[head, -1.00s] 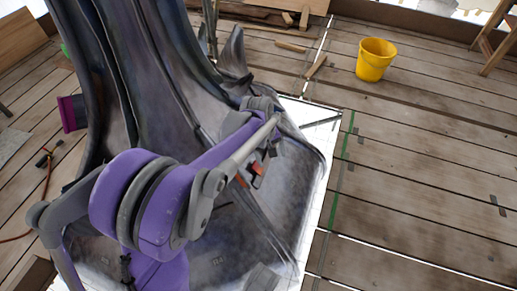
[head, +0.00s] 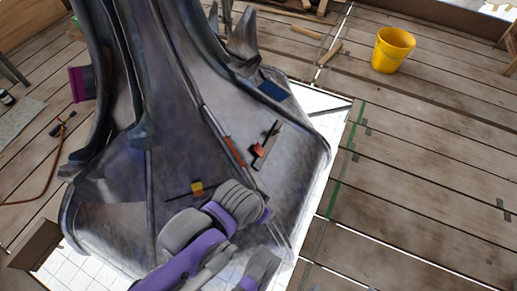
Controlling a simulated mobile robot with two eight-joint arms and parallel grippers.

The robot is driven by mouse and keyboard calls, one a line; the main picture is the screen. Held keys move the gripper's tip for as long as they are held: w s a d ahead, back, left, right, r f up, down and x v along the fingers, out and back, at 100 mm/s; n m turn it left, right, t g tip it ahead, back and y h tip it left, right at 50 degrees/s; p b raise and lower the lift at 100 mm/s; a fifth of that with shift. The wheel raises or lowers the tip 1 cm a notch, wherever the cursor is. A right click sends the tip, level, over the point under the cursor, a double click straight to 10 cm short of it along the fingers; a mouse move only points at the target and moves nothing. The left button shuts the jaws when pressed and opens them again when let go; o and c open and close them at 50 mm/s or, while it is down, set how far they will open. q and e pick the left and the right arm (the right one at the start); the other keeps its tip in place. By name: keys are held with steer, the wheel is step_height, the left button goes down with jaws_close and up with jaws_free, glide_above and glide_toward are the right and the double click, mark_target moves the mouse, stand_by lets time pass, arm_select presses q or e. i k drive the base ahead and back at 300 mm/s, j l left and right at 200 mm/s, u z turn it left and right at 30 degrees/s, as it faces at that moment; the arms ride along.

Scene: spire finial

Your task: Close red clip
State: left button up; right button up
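The large dark grey spire finial (head: 180,130) fills the left and middle of the head view, with a broad flared base. A small red clip (head: 259,150) sits on a dark, tilted bar on the base's right part. I cannot tell whether it is open or closed. A red-orange strip (head: 234,151) lies on a thin rod left of it. A yellow and orange clip (head: 196,188) sits lower left on another dark bar. My purple and grey arm reaches in at the bottom, below both clips and apart from the red one.
A yellow bucket (head: 393,50) stands on the plank floor at the upper right. A white tiled sheet (head: 88,268) lies under the finial. A red cable (head: 45,185) runs on the floor at left. The planks at right are mostly clear.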

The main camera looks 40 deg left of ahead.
mark_target(257, 149)
steer(key=i+l+u, duration=0.25)
steer(key=l+u, duration=0.2)
steer(key=l, duration=0.15)
steer(key=i+l+u, duration=1.3)
steer(key=i+j, duration=0.05)
